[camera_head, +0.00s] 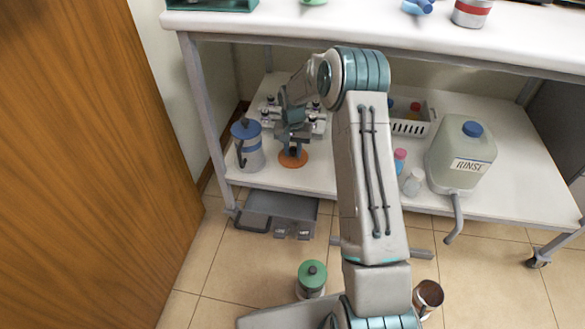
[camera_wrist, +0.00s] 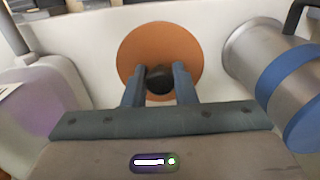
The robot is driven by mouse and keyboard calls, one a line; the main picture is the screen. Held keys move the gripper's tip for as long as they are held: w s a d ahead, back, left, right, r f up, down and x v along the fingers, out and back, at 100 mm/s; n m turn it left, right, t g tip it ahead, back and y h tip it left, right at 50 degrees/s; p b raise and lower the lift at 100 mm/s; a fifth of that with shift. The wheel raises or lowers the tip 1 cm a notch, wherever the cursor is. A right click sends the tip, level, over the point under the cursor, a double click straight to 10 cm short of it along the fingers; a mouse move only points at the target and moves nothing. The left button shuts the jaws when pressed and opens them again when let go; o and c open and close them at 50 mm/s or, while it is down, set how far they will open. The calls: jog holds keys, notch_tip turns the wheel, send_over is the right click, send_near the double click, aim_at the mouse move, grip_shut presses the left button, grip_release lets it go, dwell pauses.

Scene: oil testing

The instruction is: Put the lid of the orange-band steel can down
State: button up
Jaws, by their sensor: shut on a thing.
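The lid is a flat orange disc (camera_wrist: 135,52) with a black knob (camera_wrist: 160,78) in the wrist view. In the head view the lid (camera_head: 293,160) shows under my gripper (camera_head: 292,147), at the lower shelf (camera_head: 315,176) of the white bench. My gripper (camera_wrist: 159,84) is shut on the knob, one finger on each side of it. I cannot tell whether the lid touches the shelf or hangs just above it. An open steel can (camera_head: 428,296) stands on the floor; its band cannot be made out.
A blue-band steel can (camera_head: 247,147) stands close beside the lid, left in the head view. Behind is metal equipment (camera_head: 268,112). To the right are small bottles (camera_head: 412,182), a white basket (camera_head: 410,127) and the RINSE jug (camera_head: 460,150). A green-lidded can (camera_head: 311,279) stands on the floor.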

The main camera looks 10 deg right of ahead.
aim_at(293, 158)
notch_tip(293, 158, down, 7)
jog(key=shift+r+b, duration=0.1)
jog(key=shift+b, duration=0.95)
jog(key=shift+f, duration=0.2)
jog(key=o, duration=1)
